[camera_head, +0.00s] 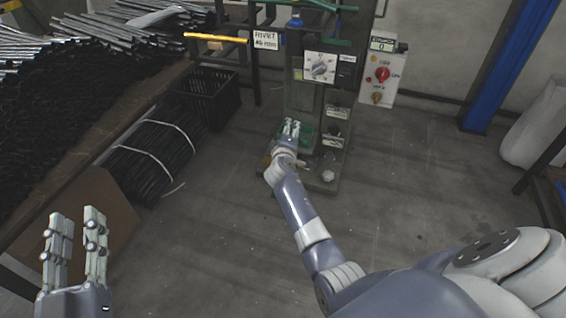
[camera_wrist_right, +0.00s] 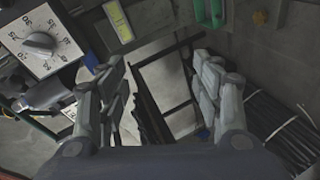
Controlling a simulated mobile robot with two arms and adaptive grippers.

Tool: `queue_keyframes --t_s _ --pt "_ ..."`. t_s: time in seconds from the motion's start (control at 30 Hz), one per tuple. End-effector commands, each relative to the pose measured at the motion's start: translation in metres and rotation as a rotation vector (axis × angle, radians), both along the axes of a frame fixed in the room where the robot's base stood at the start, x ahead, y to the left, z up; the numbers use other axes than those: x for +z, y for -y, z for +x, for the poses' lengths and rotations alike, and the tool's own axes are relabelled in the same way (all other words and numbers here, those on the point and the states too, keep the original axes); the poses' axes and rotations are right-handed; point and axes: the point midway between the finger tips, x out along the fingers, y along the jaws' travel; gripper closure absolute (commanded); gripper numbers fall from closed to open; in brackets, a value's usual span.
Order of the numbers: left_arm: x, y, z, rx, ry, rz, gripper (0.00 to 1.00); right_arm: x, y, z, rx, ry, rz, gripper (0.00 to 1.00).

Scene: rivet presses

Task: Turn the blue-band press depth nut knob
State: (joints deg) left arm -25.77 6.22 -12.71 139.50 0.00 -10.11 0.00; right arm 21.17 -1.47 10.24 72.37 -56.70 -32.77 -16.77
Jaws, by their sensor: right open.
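The press (camera_head: 304,100) is a dark grey-green column at the back centre with a blue part (camera_head: 295,22) near its top. A grey knob (camera_head: 320,67) sits on a white numbered dial plate on its front. The knob also shows at the upper left of the right wrist view (camera_wrist_right: 39,44). My right gripper (camera_head: 291,125) is in front of the press, below the dial and apart from it. In the right wrist view its fingers (camera_wrist_right: 158,72) are spread with nothing between them. My left gripper (camera_head: 77,218) is open and empty at the lower left.
A control panel (camera_head: 380,72) with a red knob hangs right of the dial. A black crate (camera_head: 207,95) and bundled dark rods (camera_head: 150,160) lie left of the press. A blue post (camera_head: 510,65) stands at right. The floor right of the press is clear.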

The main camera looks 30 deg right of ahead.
Motion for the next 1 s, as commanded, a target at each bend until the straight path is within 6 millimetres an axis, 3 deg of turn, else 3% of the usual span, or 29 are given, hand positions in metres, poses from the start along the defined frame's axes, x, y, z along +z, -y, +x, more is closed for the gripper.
queue_keyframes --t_s 0.3,0.5,1.0 --pt "0.02 0.0 0.0 0.0 0.0 0.0 0.67 -0.053 -0.025 -0.021 0.05 -0.077 0.098 0.4" --pt "0.026 0.0 0.0 0.0 0.0 0.0 0.67 -0.075 -0.035 -0.033 0.067 -0.106 0.143 0.4" --pt "0.027 0.0 0.0 0.0 0.0 0.0 0.67 -0.086 -0.04 -0.038 0.072 -0.119 0.162 0.4"
